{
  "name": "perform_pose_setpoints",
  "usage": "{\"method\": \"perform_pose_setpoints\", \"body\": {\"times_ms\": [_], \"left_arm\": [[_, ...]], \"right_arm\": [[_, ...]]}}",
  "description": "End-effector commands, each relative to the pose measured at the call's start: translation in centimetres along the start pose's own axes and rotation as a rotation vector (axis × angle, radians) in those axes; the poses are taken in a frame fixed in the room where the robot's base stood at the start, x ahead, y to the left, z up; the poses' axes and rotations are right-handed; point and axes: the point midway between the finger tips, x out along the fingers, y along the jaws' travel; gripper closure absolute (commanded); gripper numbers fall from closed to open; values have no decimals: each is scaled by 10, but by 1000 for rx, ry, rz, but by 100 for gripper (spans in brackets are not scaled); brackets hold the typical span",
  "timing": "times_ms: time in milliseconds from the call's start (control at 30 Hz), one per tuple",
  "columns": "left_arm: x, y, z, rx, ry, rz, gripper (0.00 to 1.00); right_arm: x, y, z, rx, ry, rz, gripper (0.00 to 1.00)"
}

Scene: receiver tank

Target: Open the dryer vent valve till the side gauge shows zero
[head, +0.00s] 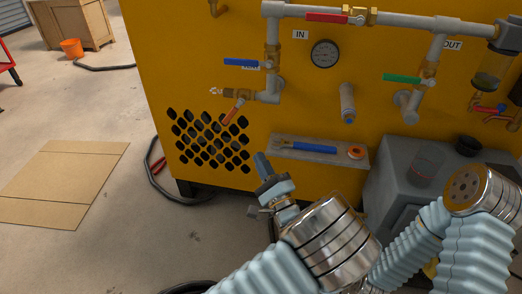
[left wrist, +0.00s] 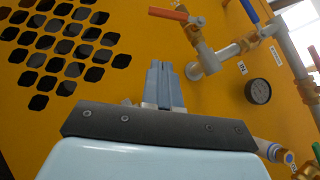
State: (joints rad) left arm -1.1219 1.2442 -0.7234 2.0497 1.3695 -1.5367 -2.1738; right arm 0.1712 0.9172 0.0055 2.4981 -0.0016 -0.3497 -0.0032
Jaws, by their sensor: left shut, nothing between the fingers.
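A small brass valve with an orange lever (head: 234,109) sits low on the left pipe of the yellow panel. Its lever slants down and left, and a short open outlet (head: 215,91) points left. The lever (left wrist: 168,14) shows at the top of the left wrist view. A round gauge (head: 324,54) is on the panel right of that pipe, and it shows in the left wrist view (left wrist: 258,91); its needle is too small to read. My left gripper (head: 261,160) is shut and empty, below and right of the lever, apart from it. Its fingers (left wrist: 165,80) point toward the panel. My right gripper is not visible.
Blue (head: 241,62), red (head: 327,16) and green (head: 402,78) lever valves sit on the grey pipes. A shelf (head: 320,158) with a blue-handled tool juts out right of my left gripper. A grey box (head: 395,185) stands at right.

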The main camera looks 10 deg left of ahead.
Motion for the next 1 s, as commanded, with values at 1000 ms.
{"method": "perform_pose_setpoints", "body": {"times_ms": [1000], "left_arm": [[108, 2, 27, -3, 4, 4, 100]], "right_arm": [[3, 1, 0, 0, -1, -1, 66]]}}
